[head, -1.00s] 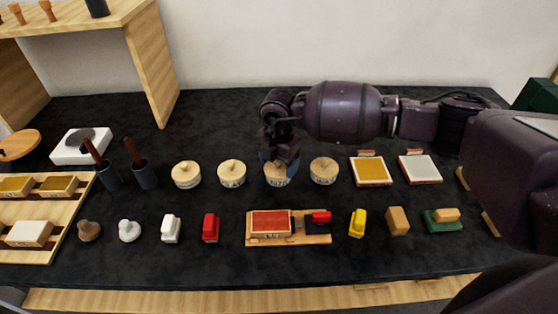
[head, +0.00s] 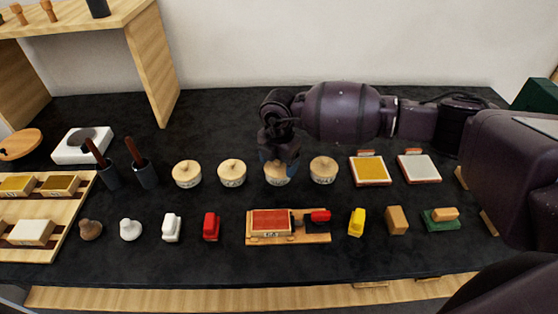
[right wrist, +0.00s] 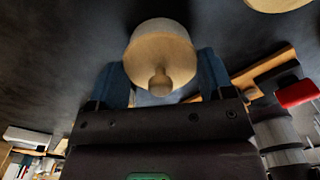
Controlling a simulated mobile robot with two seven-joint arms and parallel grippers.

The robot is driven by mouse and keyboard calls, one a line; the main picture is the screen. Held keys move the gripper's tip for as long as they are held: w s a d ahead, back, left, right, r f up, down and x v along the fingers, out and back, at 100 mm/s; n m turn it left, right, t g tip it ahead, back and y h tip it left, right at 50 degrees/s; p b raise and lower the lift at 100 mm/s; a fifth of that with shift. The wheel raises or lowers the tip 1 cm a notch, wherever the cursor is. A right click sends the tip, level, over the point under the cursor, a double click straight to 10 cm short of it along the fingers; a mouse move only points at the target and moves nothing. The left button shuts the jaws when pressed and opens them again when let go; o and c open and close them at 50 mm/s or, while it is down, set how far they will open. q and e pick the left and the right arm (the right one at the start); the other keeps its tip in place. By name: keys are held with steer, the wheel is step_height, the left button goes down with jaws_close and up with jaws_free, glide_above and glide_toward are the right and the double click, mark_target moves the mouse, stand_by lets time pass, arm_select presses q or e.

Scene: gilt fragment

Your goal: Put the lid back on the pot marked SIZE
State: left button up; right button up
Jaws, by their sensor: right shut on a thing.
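Several round pale pots with wooden tops and dark lettering stand in a row mid-table: a far-left one (head: 187,174), a second (head: 232,173), a third under my right gripper, and a rightmost one (head: 323,170). The lettering is too small to read surely. My right gripper (head: 278,160) points down at the third pot (head: 277,176) and hides much of its top. In the right wrist view, a round wooden lid with a knob (right wrist: 160,48) sits between the blue fingers, and my gripper is shut on it. Whether the lid touches the pot I cannot tell. My left gripper is out of view.
In front stand a wooden tray with a red pad (head: 270,223), a red block (head: 211,227), a yellow block (head: 357,222) and a green-based block (head: 440,220). Behind right lie yellow (head: 371,171) and white pads (head: 419,168). Dark cups (head: 146,176) stand left.

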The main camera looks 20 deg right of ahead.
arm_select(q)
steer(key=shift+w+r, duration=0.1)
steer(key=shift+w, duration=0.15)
arm_select(e)
steer(key=o, duration=0.9)
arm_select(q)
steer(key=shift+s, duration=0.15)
arm_select(e)
steer(key=shift+r, duration=0.1)
steer(key=shift+r+p, duration=0.65)
steer(key=shift+r, duration=0.2)
steer(key=shift+r+p, duration=1.15)
steer(key=shift+r, duration=0.4)
steer(key=shift+r+p, duration=0.75)
steer(key=shift+r, duration=0.3)
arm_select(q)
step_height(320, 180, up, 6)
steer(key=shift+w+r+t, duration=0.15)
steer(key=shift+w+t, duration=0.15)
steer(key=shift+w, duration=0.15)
